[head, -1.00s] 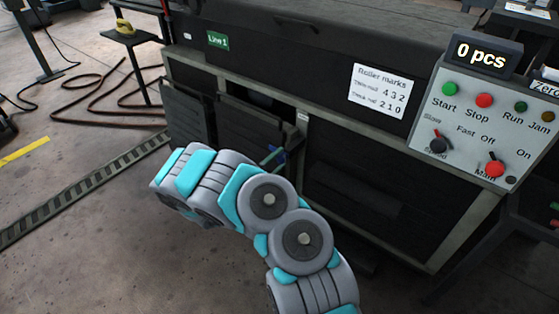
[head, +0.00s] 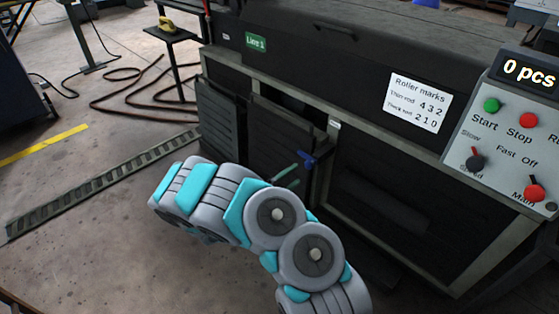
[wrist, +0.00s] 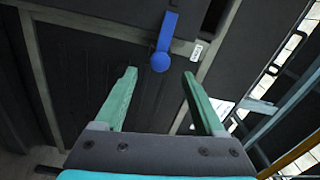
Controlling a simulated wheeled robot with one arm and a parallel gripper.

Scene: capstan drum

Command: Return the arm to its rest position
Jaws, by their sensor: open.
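My arm reaches in from the bottom of the head view, and its gripper (head: 297,168) is partly hidden behind my own arm links. In the wrist view, the two green fingers of my gripper (wrist: 159,75) stand wide apart with nothing between them. A blue lever with a round knob (wrist: 162,45) shows just beyond the fingertips in the wrist view. The same blue lever (head: 308,160) shows beside the fingers in the head view, at the front of the dark machine (head: 330,62). The fingers look apart from the lever.
A control panel (head: 510,140) with buttons, knobs and a "0 pcs" display (head: 530,76) is at the right. A roller marks sign (head: 417,102) is on the machine front. A floor grating (head: 100,185) and open floor lie at the left; a hose (head: 130,95) lies behind.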

